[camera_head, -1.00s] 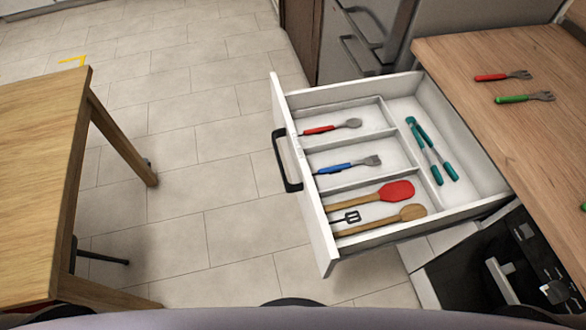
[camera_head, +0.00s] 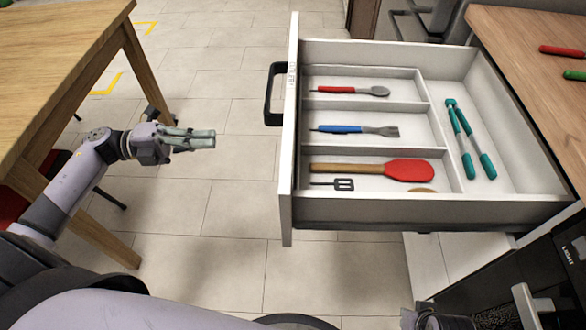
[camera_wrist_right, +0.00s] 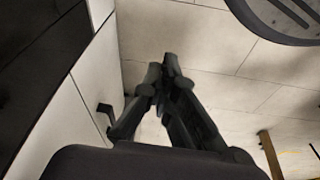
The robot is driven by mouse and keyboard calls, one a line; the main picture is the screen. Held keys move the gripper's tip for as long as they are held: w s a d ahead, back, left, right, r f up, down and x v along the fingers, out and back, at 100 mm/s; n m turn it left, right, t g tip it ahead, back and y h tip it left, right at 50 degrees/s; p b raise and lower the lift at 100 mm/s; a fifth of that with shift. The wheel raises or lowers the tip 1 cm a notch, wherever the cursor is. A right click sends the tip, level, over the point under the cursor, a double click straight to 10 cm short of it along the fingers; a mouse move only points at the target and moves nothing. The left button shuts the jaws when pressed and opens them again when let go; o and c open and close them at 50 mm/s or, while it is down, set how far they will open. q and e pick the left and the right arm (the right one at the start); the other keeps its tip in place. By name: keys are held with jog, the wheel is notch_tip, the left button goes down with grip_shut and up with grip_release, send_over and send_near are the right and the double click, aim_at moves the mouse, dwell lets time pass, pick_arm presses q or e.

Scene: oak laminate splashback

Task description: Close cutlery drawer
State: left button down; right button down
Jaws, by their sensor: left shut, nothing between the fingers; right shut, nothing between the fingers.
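The cutlery drawer (camera_head: 291,165) stands pulled out from under the counter, with its white front and black handle (camera_head: 274,94) facing left. In it lie a red-handled spoon (camera_head: 350,91), a blue-handled fork (camera_head: 358,130), a red spatula (camera_head: 405,169), a small black slotted turner (camera_head: 343,184) and teal tongs (camera_head: 466,140). My left gripper (camera_head: 213,139) is shut and empty, left of the drawer front and apart from it. My right gripper (camera_wrist_right: 170,58) is shut and empty above the floor in the right wrist view. In the head view only a part of the right arm shows at the bottom edge.
A wooden table (camera_head: 60,50) stands at the left, close to my left arm. A wooden counter (camera_head: 530,50) with red- and green-handled cutlery is at the right. A dark appliance (camera_head: 560,265) is below it. Tiled floor (camera_head: 225,215) between table and drawer is clear.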

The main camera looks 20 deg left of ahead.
pick_arm(q)
jog(key=w+d+m+g, duration=0.1)
jog(key=w+d, duration=0.2)
jog(key=d, duration=1.1)
jog(key=shift+r, duration=0.15)
pick_arm(e)
jog(key=shift+d+r, duration=0.1)
jog(key=shift+r, duration=0.35)
pick_arm(q)
jog(key=shift+d, duration=0.1)
